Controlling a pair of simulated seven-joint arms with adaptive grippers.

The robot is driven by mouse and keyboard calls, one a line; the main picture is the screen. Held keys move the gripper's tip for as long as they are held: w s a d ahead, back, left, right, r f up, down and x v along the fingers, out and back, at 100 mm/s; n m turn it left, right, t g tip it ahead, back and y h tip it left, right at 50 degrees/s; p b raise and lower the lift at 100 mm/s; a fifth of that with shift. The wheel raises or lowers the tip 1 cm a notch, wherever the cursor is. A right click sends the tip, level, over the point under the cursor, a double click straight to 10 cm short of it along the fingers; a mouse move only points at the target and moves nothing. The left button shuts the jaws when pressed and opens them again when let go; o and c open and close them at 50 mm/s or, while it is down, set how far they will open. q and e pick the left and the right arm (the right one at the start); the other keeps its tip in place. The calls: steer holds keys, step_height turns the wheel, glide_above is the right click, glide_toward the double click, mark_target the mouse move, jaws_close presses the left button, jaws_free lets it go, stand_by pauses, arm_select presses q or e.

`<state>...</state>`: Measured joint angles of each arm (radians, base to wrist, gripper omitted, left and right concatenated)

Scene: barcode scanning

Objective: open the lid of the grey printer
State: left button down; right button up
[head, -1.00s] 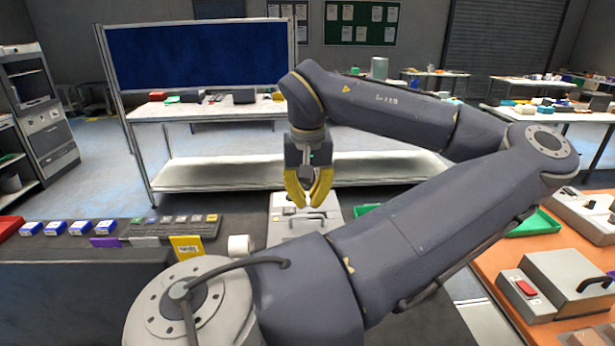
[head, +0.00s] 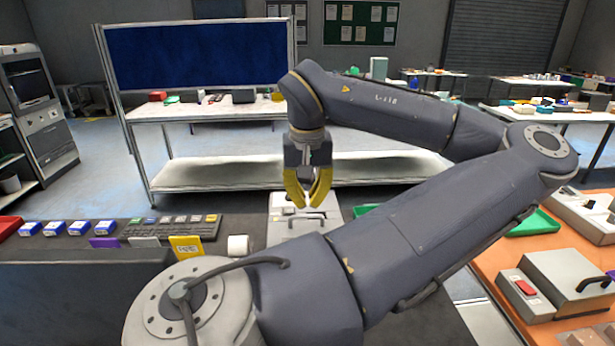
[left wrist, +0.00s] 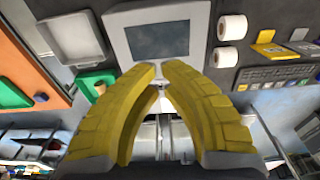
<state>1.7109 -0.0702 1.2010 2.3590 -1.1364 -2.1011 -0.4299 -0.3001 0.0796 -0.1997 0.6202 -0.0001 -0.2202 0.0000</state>
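The grey printer (head: 281,227) stands on the dark counter in the head view, with a dark handle on its top. My left gripper (head: 307,202) points down over it with yellow fingers curved inward. A narrow gap shows between the fingertips. The tips appear just above the handle; I cannot tell whether they touch it. In the left wrist view the printer (left wrist: 117,38) has a dark panel and lies beyond the fingertips (left wrist: 160,68). The fingers hide part of it, and nothing is clearly held. My right gripper is out of view.
A white roll (head: 238,246) stands left of the printer, near a yellow packet (head: 187,246) and a dark keyboard (head: 168,225). A green tray (head: 533,223) and a grey box (head: 570,283) with a black handle are on the orange table. My left arm hides the counter's right part.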

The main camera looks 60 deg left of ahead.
arm_select(q)
steer(key=shift+r, duration=0.1)
step_height(320, 180, up, 9)
steer(key=w+a, duration=0.1)
steer(key=a, duration=0.2)
steer(key=shift+r, duration=0.15)
stand_by(0.4)
steer(key=s+d+f, duration=0.1)
steer(key=d+f, duration=0.2)
steer(key=f, duration=0.6)
steer(key=shift+f, duration=0.25)
steer(key=shift+r, duration=0.1)
